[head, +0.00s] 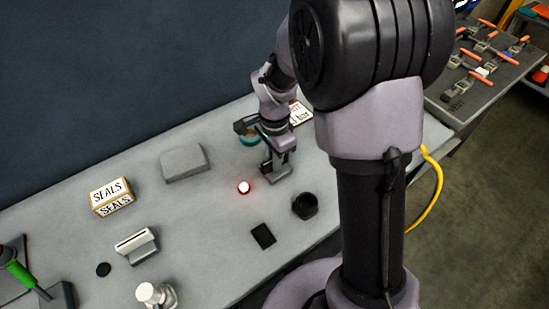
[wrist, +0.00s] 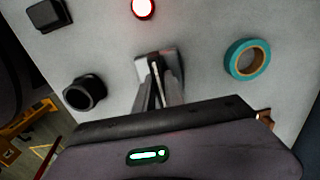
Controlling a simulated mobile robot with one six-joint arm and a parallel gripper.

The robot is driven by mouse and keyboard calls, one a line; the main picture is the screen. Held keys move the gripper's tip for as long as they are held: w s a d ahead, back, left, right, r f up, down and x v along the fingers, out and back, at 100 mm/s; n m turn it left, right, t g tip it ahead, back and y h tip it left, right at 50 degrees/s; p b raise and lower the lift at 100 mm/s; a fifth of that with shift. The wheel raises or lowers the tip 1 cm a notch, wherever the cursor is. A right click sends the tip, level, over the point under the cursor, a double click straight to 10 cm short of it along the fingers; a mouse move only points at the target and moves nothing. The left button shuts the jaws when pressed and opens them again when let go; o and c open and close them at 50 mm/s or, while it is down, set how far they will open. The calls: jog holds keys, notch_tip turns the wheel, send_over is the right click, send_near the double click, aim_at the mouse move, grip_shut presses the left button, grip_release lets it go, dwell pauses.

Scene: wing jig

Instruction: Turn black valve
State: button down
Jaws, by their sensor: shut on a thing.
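My gripper (head: 277,167) points down at the bench, right of the red-lit button (head: 244,187). In the wrist view its fingers (wrist: 158,92) are shut on a small grey and black piece (wrist: 147,67) standing on the bench. The fingers hide part of this piece, and I cannot tell for sure whether it is the black valve. A round black hollow part (head: 305,205) stands apart, in front of my gripper. It also shows at the left of the wrist view (wrist: 85,93).
A teal tape roll (wrist: 247,60) lies beside my gripper. A grey block (head: 184,162), a SEALS box (head: 111,197) and a flat black piece (head: 263,235) are on the bench. Clamps (head: 482,50) lie on a farther table. My arm covers the bench's right part.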

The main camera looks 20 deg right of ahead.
jog(key=c, duration=1.4)
grip_release()
jog(key=shift+c, duration=0.2)
notch_tip(320, 180, up, 18)
jog(key=p, duration=0.6)
jog(key=shift+f, duration=0.25)
